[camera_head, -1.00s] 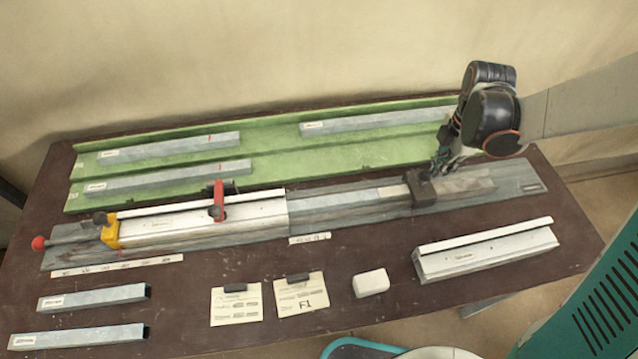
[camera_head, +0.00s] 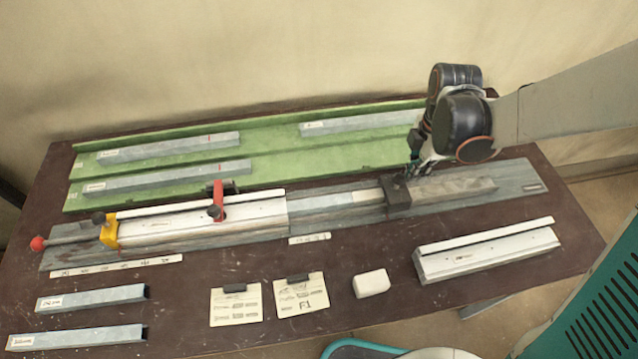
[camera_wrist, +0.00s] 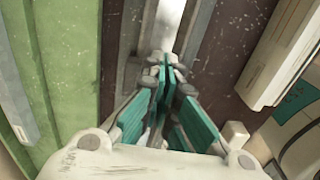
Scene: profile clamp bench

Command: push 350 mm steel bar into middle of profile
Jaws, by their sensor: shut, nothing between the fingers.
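The steel bar (camera_head: 335,201) lies lengthwise on the grey bench fixture (camera_head: 520,180). Its left part meets the right end of the clamped aluminium profile (camera_head: 250,217); how far it reaches inside is hidden. A dark block (camera_head: 397,192) stands at the bar's right end and appears to touch it. My gripper (camera_head: 414,172) is shut and empty, low at the back right of the dark block; whether it touches the block is unclear. The wrist view shows its closed teal fingers (camera_wrist: 165,82) above the grey fixture strip.
A red clamp (camera_head: 217,200) sits over the profile and a yellow stop (camera_head: 108,231) at its left end. The green tray (camera_head: 275,165) behind holds several bars. A second profile (camera_head: 487,250), a white block (camera_head: 371,283), note cards (camera_head: 301,298) and two bars (camera_head: 92,297) lie in front.

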